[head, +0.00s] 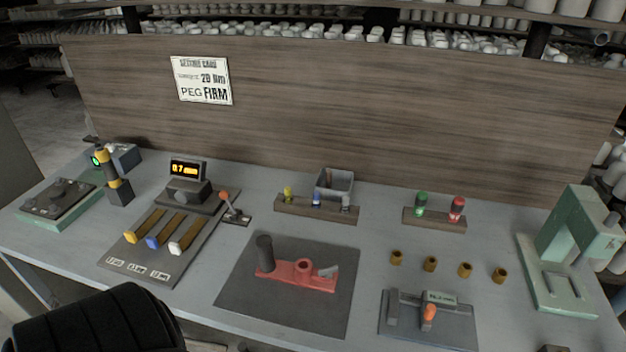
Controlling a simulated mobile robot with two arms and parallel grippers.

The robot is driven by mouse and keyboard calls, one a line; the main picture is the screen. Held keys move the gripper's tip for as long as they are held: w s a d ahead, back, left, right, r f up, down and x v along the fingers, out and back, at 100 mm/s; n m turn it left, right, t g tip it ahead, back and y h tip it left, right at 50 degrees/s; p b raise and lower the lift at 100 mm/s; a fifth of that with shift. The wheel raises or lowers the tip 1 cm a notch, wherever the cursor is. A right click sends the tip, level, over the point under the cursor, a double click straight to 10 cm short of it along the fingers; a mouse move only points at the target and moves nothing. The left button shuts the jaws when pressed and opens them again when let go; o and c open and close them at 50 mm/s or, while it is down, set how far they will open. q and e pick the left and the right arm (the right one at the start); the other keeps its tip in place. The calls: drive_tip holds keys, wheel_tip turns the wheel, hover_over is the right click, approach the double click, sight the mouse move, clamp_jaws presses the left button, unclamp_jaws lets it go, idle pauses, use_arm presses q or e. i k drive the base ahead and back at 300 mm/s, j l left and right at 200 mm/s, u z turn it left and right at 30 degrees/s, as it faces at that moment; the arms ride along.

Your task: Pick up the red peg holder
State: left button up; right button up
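A small holder with a red top and dark body (457,209) stands upright in the right end of a short wooden rack (434,222) at the back right of the bench. A similar green-topped one (421,204) stands to its left in the same rack. A larger red tool (305,276) with a dark upright cylinder (265,253) at its left end lies on a dark mat (240,300) in the front middle. Neither of my grippers is in view.
Several brown cylinders (465,270) stand in front of the rack. A grey fixture with an orange knob (429,314) lies nearer, and a green press (567,245) stands at right. Another wooden rack (316,211) and a grey bin (334,184) are at back centre.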

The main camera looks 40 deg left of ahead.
sight(301, 273)
drive_tip(key=u, duration=1.4)
drive_tip(key=k+l+u, duration=0.1)
drive_tip(key=l+u, duration=0.15)
drive_tip(key=l, duration=0.15)
drive_tip(key=k+l+u, duration=0.1)
drive_tip(key=l+u, duration=0.15)
drive_tip(key=l, duration=0.1)
